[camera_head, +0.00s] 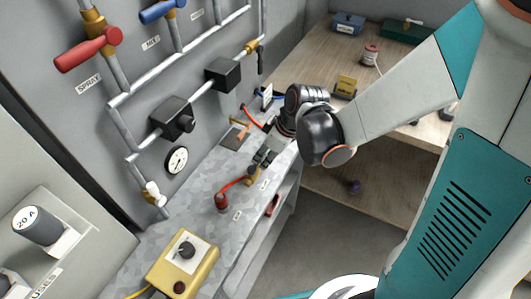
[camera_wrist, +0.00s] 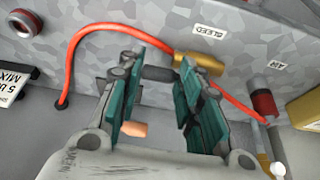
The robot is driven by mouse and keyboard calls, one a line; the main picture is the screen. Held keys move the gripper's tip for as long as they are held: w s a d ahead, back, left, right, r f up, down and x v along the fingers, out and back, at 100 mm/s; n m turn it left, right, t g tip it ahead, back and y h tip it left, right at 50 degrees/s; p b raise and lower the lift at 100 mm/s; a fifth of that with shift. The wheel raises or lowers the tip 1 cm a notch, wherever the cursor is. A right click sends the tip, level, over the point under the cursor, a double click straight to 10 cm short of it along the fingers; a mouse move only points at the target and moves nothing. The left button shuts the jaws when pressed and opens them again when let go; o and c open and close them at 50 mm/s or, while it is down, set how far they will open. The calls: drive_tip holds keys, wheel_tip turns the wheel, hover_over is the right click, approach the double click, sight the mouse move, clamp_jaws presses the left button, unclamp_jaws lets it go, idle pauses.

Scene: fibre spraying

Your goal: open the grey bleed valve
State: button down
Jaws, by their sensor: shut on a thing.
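The bleed valve has a brass body (camera_wrist: 203,64) on the speckled metal bench, beside the BLEED label (camera_wrist: 208,31) in the wrist view. Its short dark grey handle (camera_wrist: 158,73) lies across the space between my fingertips. My gripper (camera_wrist: 157,80) is shut on this handle, with a teal-padded finger at either side. In the head view my gripper (camera_head: 264,157) reaches down to the bench just beyond the brass valve body (camera_head: 252,176). The handle is too small and covered there to make out its angle.
A red hose (camera_head: 233,183) runs from the valve to a red fitting (camera_head: 222,201). A yellow control box (camera_head: 186,262) stands on the near bench. Pipes with a red SPRAY valve (camera_head: 88,49), blue MIX valve (camera_head: 162,12) and gauge (camera_head: 177,160) line the wall.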

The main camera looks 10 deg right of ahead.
drive_tip(key=c, duration=1.1)
unclamp_jaws()
drive_tip(key=shift+r, duration=0.1)
drive_tip(key=v, duration=1.2)
drive_tip(key=shift+s, duration=0.1)
drive_tip(key=shift+s+d+r+m+t+h, duration=0.7)
drive_tip(key=shift+s+d+r+m, duration=0.35)
drive_tip(key=shift+s+m, duration=0.6)
drive_tip(key=shift+s+d+r+m+t+h, duration=0.5)
drive_tip(key=shift+s+d+r+m+t, duration=0.3)
drive_tip(key=shift+s+d+m, duration=0.6)
drive_tip(key=shift+s+d+r+m+t+h, duration=0.65)
drive_tip(key=shift+s+d+r+m, duration=0.3)
drive_tip(key=shift+s+m, duration=0.9)
